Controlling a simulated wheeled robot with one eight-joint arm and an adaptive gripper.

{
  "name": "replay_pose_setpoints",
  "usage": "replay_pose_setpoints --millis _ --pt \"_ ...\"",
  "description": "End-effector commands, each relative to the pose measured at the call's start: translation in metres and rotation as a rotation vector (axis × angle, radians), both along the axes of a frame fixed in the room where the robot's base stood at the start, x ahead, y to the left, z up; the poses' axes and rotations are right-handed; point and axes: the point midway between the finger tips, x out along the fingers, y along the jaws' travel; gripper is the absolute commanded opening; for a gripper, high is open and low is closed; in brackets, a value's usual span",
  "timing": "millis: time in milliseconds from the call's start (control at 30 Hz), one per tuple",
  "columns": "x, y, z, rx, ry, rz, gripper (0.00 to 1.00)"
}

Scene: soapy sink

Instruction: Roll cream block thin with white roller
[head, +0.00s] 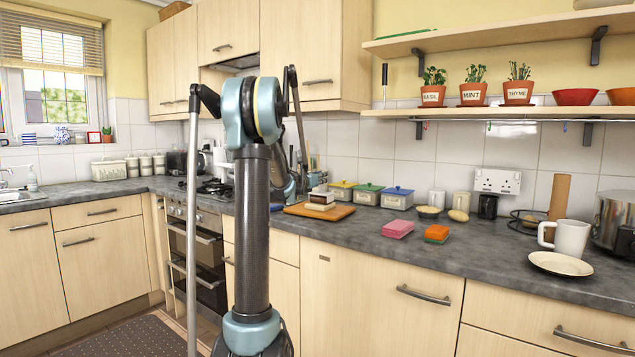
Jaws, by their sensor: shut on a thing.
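A small block (320,199) with pale and brown layers sits on a wooden board (340,212) on the counter, just right of my arm. Whether it is the cream block I cannot tell. My gripper (301,183) is mostly hidden behind my upright arm, close to the left end of the board. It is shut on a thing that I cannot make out. I cannot pick out a white roller. Whether the gripper touches the block or board is hidden.
A pink sponge (397,229) and an orange sponge (436,233) lie right of the board. Yellow, green and blue lidded boxes (368,194) stand behind. A white mug (571,240) and plate (560,264) are farther right. The front counter between sponges and plate is clear.

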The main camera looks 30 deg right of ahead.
Motion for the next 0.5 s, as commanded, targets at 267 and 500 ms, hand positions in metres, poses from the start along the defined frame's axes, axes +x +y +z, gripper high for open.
replay_pose_setpoints --millis 267,500 --pt "0.004 -0.007 0.000 0.000 0.001 0.000 0.00" --pt "0.011 -0.022 -0.002 0.000 0.001 -0.002 0.00"
